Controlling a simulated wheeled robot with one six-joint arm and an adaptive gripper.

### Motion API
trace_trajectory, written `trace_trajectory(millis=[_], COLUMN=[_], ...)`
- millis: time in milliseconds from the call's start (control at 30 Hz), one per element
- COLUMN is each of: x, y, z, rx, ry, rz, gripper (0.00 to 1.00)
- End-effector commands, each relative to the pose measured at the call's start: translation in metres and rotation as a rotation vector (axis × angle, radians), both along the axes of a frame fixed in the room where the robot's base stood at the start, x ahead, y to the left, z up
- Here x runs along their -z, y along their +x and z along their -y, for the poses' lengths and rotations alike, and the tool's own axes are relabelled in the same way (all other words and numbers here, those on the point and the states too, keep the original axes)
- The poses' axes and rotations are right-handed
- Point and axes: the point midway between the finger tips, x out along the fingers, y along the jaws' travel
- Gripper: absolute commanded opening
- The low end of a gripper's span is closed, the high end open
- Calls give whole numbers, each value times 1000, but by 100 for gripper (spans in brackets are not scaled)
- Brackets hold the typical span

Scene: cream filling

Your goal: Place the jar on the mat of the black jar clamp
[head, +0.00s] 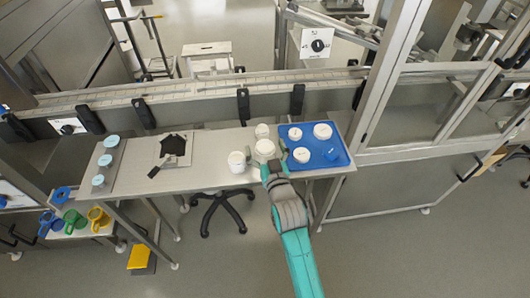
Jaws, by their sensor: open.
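In the head view, my gripper (267,158) is open at the front edge of the steel table, with its fingers on either side of a white jar (264,147). I cannot tell whether the fingers touch it. A second white jar (237,160) stands just left of the gripper, and a smaller white jar or lid (262,131) stands behind. The black jar clamp (173,145) sits on a light square plate left of the jars, with a dark handle pointing to the front left. Its mat is too small to make out, and I see no jar on it.
A blue tray (342,160) to the right holds several white round items and a small blue object. A metal strip (107,151) at the table's left carries light-blue-topped items. A conveyor (200,112) runs behind. The table (207,172) is clear between clamp and jars.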

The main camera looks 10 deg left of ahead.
Motion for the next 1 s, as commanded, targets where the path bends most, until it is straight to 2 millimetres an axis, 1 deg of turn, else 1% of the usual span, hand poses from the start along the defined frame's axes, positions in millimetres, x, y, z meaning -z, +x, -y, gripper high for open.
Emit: trace_trajectory(millis=[33, 67, 100, 167, 200, 267, 300, 333, 367, 400, 567, 667, 767, 1000], x=[0, 0, 0, 0, 0, 0, 0, 0, 0, 0, 0, -5, -16, -62], y=[0, 0, 0, 0, 0, 0, 0, 0, 0, 0, 0, 0, 0, 0], z=[0, 0, 0, 0, 0, 0, 0, 0, 0, 0, 0, 0, 0, 0], rx=[0, 0, 0, 0, 0, 0, 0, 0, 0, 0, 0, 0, 0, 0], ry=[0, 0, 0, 0, 0, 0, 0, 0, 0, 0, 0, 0, 1, 2], rz=[0, 0, 0, 0, 0, -1, -1, -1, -1, 0, 0, 1, 3, 4], gripper=[93, 91, 81, 66, 56, 41, 31, 23, 22, 16, 16, 16, 16, 16])
